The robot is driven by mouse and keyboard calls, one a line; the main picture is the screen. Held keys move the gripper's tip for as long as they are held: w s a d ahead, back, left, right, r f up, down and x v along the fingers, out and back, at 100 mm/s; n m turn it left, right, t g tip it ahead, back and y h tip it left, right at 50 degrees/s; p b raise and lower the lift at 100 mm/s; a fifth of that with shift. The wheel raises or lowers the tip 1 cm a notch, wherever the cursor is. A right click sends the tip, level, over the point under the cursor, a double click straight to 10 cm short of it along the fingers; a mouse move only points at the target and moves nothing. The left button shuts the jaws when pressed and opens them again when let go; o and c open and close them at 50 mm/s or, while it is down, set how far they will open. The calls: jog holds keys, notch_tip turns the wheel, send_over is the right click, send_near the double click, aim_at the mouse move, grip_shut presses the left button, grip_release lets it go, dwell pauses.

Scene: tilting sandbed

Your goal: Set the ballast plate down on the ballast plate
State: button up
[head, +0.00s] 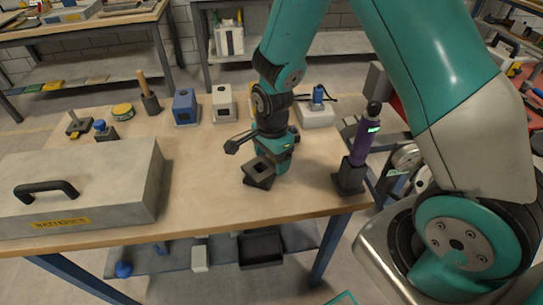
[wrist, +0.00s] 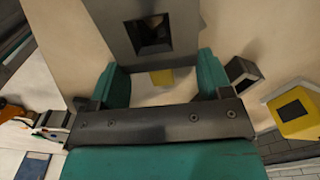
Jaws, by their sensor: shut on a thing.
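My gripper (head: 279,155) is shut on a dark grey ballast plate (head: 263,167) with a square hole, over the front middle of the wooden table. In the wrist view the plate (wrist: 122,35) lies just beyond the two teal fingers, with a small yellow patch (wrist: 162,77) between them. In the head view a second dark shape (head: 257,184) shows just under the held plate, seemingly the other ballast plate. Whether the two touch cannot be told. The gripper hides part of both.
A grey case (head: 110,185) fills the table's left front. A blue block (head: 186,108) and a white block (head: 223,103) stand behind my gripper. A purple tool in a dark holder (head: 350,177) stands right. A yellow block (wrist: 297,110) shows in the wrist view.

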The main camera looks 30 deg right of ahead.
jog(key=shift+f, duration=0.3)
dwell(0.4)
jog(key=o, duration=1)
notch_tip(320, 180, up, 8)
jog(key=p, duration=0.7)
jog(key=shift+r, duration=0.1)
